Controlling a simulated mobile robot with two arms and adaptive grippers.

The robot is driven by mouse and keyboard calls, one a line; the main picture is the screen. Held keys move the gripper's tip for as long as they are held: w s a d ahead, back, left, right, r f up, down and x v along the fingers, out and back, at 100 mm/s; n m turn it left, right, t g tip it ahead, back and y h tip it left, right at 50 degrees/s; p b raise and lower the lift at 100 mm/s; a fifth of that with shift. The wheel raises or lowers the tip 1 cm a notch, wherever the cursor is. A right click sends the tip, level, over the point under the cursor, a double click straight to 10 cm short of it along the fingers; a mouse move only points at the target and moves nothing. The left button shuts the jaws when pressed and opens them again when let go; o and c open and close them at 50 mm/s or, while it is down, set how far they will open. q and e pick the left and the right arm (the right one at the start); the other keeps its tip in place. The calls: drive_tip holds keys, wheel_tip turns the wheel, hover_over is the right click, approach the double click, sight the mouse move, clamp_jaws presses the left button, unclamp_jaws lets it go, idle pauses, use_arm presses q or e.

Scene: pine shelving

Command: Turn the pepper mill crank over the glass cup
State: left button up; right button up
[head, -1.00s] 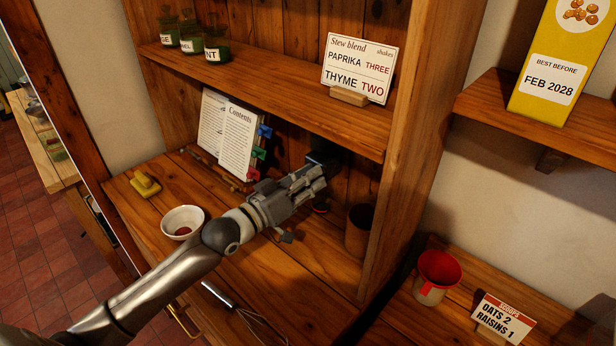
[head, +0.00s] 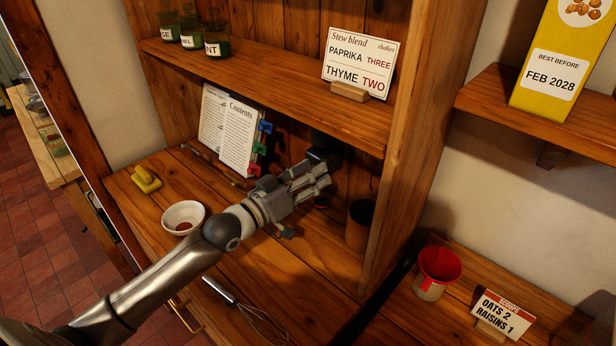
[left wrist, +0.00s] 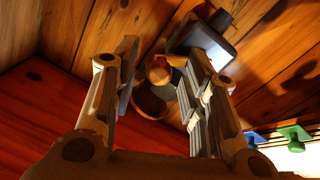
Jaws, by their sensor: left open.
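My left gripper (head: 322,176) is open in the lower bay of the shelving, close to the back boards. In the left wrist view the open fingers (left wrist: 161,72) stand either side of a round wooden knob (left wrist: 158,70), with no clear grip on it. A dark, blocky fitting (left wrist: 212,42) on the back boards, likely the pepper mill, is partly behind one finger. It also shows dark above the gripper in the head view (head: 322,143). A small red-marked item (head: 321,202) shows below the gripper, mostly hidden. I cannot make out the glass cup for sure. My right gripper is not in view.
A brown cup (head: 359,222) stands right of the gripper, beside the upright. An open book (head: 238,138) with coloured clips leans at the back left. A white bowl (head: 183,216), a yellow item (head: 146,179) and a whisk (head: 250,316) are on the counter. A shelf (head: 275,95) hangs above.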

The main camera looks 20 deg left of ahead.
use_arm(q)
drive_tip(key=v, duration=1.2)
idle(0.5)
